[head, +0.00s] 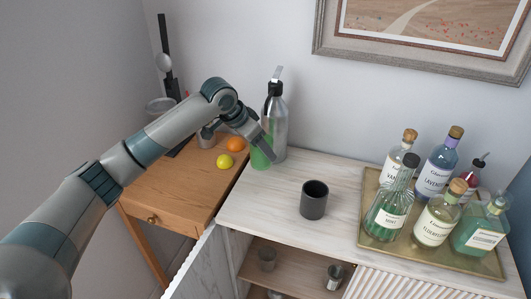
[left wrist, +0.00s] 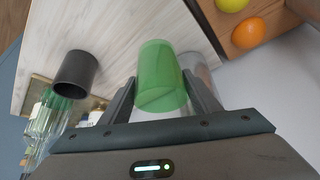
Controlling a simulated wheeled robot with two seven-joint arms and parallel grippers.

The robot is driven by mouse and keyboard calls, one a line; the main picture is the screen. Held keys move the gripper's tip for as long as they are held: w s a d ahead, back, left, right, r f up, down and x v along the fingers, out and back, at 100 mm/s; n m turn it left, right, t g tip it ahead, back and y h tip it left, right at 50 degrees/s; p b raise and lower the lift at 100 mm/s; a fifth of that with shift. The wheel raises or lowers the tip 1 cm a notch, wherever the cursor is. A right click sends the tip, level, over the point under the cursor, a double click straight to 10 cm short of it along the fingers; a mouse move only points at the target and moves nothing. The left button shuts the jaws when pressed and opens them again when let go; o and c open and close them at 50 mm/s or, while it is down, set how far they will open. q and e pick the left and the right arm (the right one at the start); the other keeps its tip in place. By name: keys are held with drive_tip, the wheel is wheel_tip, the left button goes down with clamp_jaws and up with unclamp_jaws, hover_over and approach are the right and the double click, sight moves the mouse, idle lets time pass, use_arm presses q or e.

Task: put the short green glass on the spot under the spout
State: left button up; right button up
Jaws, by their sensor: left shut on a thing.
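The short green glass (head: 259,160) is held in my left gripper (head: 258,146), at the left end of the pale cabinet top. In the left wrist view the green glass (left wrist: 160,75) sits between the two fingers of my left gripper (left wrist: 163,95). A silver siphon (head: 279,125) with a dark head and a spout (head: 279,73) stands right behind the glass. In the left wrist view the siphon (left wrist: 196,66) is partly hidden by the glass and a finger. The spot under the spout cannot be made out. My right gripper is not in view.
A black cup (head: 314,200) stands on the cabinet top (head: 262,203). A brass tray (head: 370,225) with several bottles is at the right. The cabinet's front is open.

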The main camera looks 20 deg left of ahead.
use_arm(q)
drive_tip(key=w, duration=0.3)
drive_tip(key=shift+w+r+p, duration=0.15)
drive_tip(key=shift+r+p, duration=0.05)
drive_tip(key=shift+p, duration=0.2)
drive_tip(key=shift+w+f+p, duration=0.2)
drive_tip(key=shift+f+p, duration=0.1)
drive_tip(key=shift+f, duration=0.6)
drive_tip(key=shift+w+f+p, duration=0.15)
drive_tip(key=shift+f+p, duration=0.15)
drive_tip(key=shift+f, duration=0.55)
drive_tip(key=shift+d, duration=0.1)
wheel_tip(320, 180, down, 2)
drive_tip(key=shift+f+p, duration=0.15)
drive_tip(key=shift+p, duration=0.55)
drive_tip(key=shift+w+f+p, duration=0.15)
drive_tip(key=shift+f+p, duration=0.35)
drive_tip(key=shift+f, duration=0.3)
drive_tip(key=shift+f, duration=0.1)
